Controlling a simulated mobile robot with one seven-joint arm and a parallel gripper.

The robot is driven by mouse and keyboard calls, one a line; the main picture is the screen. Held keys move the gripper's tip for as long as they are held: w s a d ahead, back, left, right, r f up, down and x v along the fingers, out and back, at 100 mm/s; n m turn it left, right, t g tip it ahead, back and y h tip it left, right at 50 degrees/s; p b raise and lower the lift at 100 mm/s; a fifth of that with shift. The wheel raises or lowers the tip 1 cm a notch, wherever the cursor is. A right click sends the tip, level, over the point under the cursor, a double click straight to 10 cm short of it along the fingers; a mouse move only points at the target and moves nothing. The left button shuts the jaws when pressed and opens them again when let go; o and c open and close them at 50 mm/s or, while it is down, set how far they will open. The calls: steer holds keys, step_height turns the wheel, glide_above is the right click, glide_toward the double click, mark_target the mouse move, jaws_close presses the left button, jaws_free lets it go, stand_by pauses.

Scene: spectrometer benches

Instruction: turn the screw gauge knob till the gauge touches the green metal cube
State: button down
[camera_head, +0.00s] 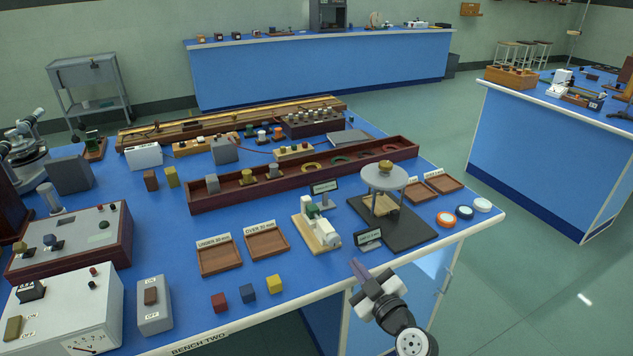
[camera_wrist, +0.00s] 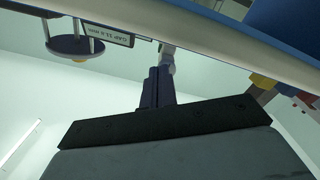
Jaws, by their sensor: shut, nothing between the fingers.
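The screw gauge (camera_head: 316,232) stands on a small wooden base near the front edge of the blue bench, with cream-coloured blocks on it. A small green piece (camera_head: 312,211), likely the green metal cube, sits at its far end; whether the gauge touches it is too small to tell. My gripper (camera_head: 357,265) is in front of the bench edge, apart from the gauge, its fingers shut and empty. The fingers (camera_wrist: 163,75) also show in the wrist view, near the bench edge. A small sign (camera_wrist: 97,33) there appears to read a gap of about 11.9 mm.
A round-topped stand (camera_head: 383,178) on a black board is right of the gauge. Two wooden trays (camera_head: 268,243) lie left of the gauge. Coloured cubes (camera_head: 247,293) lie near the front edge. The floor right of the bench is clear.

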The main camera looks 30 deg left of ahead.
mark_target(345, 263)
steer(key=x, duration=0.4)
steer(key=shift+w+a+f, duration=0.1)
steer(key=shift+b+x, duration=0.35)
steer(key=shift+x, duration=0.5)
steer(key=shift+a+r, duration=0.15)
steer(key=shift+r, duration=0.25)
steer(key=shift+s+a+b, duration=0.4)
steer(key=shift+s+b, duration=0.15)
steer(key=shift+b, duration=3)
steer(key=shift+f, duration=0.2)
